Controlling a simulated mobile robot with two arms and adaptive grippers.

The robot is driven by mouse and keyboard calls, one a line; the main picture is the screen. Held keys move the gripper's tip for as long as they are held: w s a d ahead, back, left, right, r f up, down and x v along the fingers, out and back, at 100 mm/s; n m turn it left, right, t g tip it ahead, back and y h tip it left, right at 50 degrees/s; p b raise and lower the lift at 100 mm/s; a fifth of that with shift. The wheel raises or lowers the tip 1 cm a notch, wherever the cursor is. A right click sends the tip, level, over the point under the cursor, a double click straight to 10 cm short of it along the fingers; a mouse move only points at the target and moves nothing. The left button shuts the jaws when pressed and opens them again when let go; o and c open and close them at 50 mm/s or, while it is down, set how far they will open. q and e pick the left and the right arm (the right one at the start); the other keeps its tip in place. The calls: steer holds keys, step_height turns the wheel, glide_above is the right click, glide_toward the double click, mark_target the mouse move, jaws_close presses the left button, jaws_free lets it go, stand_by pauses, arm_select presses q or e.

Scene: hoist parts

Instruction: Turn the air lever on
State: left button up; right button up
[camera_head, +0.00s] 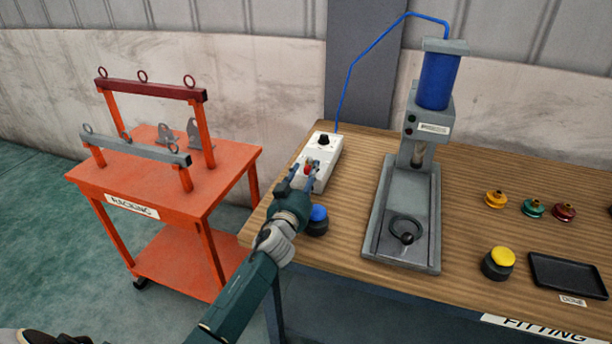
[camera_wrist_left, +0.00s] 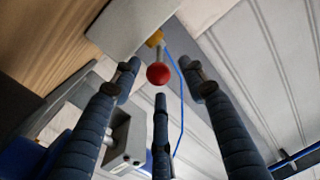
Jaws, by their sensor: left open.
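The air lever has a red ball knob (camera_head: 307,169), partly hidden by my gripper in the head view. It sits at the near end of a pale box (camera_head: 325,152) on the wooden table. In the left wrist view, the red knob (camera_wrist_left: 158,74) is on a short pale stem with a yellow base at the box's edge (camera_wrist_left: 120,25). My left gripper (camera_head: 303,177) is open at the lever. Its fingers (camera_wrist_left: 159,84) are spread around the knob in the wrist view; I cannot tell whether any touches it. My right gripper is not in view.
A blue hose (camera_head: 373,47) runs from behind the box to the press (camera_head: 437,80). An orange racking cart (camera_head: 230,172) stands left of the table.

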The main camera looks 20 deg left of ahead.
arm_select(q)
steer(key=shift+s+d+f, duration=0.1)
steer(key=shift+s+f, duration=0.05)
steer(key=shift+s, duration=0.4)
steer(key=s+d, duration=0.2)
steer(key=s, duration=0.8)
steer(key=shift+s+r, duration=0.2)
steer(key=shift+s, duration=0.2)
